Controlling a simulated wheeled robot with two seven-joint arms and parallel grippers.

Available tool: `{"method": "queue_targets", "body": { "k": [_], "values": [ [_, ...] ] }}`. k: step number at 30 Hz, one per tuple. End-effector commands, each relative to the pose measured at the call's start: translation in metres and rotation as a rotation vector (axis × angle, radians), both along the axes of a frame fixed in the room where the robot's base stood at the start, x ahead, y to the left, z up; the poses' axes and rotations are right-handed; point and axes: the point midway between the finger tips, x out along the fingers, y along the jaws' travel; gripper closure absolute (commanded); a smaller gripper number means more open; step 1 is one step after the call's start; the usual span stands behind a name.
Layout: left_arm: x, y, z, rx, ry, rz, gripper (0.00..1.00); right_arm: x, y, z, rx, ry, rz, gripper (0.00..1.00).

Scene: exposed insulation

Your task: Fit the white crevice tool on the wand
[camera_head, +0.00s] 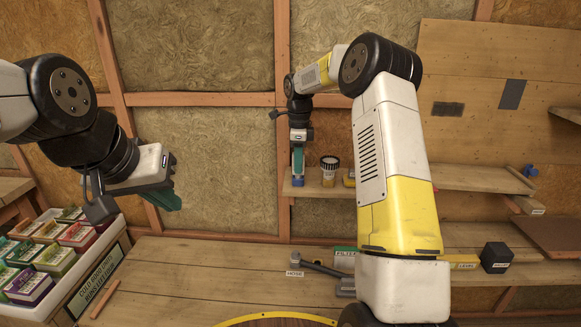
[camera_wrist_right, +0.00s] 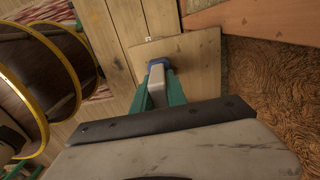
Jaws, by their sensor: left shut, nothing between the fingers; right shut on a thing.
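My right gripper (camera_head: 297,168) hangs pointing down in front of the back shelf, its green fingers shut on a pale piece with a blue end (camera_head: 297,182). In the right wrist view the piece (camera_wrist_right: 156,88) sits between the green fingers (camera_wrist_right: 160,84). Its pale body and blue tip show; I cannot tell for certain that it is the white crevice tool. A dark grey tube-like part (camera_head: 325,269) lies on the workbench by a "HOSE" label; I cannot tell whether it is the wand. My left gripper (camera_head: 172,199) is shut and empty, above the bench at the left.
The shelf (camera_head: 465,178) holds a black-topped jar (camera_head: 329,165) close right of my right gripper. A seed-packet crate (camera_head: 100,275) stands left. A yellow-hooped barrel (camera_wrist_right: 35,85) is near.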

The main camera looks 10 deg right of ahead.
Motion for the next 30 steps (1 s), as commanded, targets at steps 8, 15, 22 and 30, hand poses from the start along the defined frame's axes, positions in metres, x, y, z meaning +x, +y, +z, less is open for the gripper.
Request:
{"method": "queue_targets", "body": {
  "k": [8,15,22,30],
  "values": [
    [0.0,0.0,0.0,0.0,0.0,0.0,1.0,-0.0001,-0.0001,-0.0057,0.0,0.0,0.0,1.0],
    [0.0,0.0,0.0,0.0,0.0,0.0,1.0,0.0002,0.0,-0.0087,0.0,-0.001,0.0,0.73],
    [0.0,0.0,0.0,0.0,0.0,0.0,1.0,0.0001,-0.0001,-0.0085,0.0,-0.001,0.0,0.57],
    [0.0,0.0,0.0,0.0,0.0,0.0,1.0,0.0003,-0.0002,-0.0021,0.0,-0.001,0.0,0.57]
  ]
}}
